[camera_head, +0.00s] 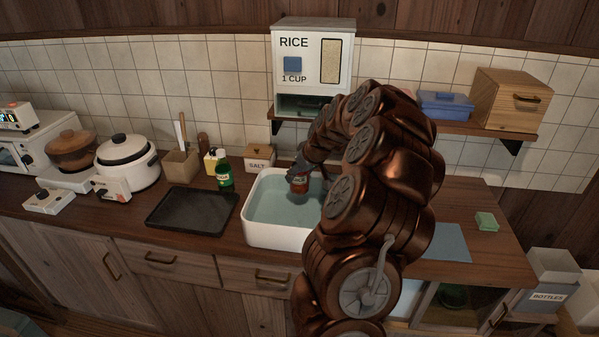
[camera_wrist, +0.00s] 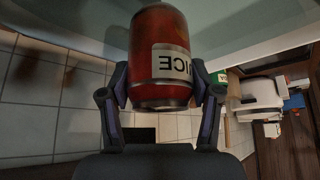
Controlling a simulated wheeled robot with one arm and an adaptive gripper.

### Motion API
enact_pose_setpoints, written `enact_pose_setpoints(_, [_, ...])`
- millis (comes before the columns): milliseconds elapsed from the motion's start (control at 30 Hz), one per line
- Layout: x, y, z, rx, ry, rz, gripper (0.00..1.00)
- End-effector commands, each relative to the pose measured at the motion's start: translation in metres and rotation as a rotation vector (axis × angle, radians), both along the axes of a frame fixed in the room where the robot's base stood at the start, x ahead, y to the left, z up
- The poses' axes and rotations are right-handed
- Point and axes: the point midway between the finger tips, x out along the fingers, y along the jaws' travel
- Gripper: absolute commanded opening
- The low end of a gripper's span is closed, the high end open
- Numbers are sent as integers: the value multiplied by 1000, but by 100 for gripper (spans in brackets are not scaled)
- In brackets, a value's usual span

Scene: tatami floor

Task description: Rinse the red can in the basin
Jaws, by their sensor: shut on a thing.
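The red can (camera_head: 299,184) is in my gripper (camera_head: 299,172), over the water of the white basin (camera_head: 272,235). In the wrist view the red can (camera_wrist: 158,35) has a pale label with dark letters, and the two fingers of my gripper (camera_wrist: 163,90) are shut on its sides. The basin holds greenish-blue water. In the head view the can is above or at the water; I cannot tell whether its lower end touches it. My arm hides the basin's right side.
A rice dispenser (camera_head: 313,60) sits above on a shelf. A blue cloth (camera_head: 446,242) and green sponge (camera_head: 487,221) lie to the right.

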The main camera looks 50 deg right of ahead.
Motion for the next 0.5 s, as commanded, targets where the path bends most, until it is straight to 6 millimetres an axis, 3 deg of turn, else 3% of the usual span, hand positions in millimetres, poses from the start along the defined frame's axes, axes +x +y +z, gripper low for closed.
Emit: enact_pose_setpoints(500, [0,0,-40,-2,-1,0,46])
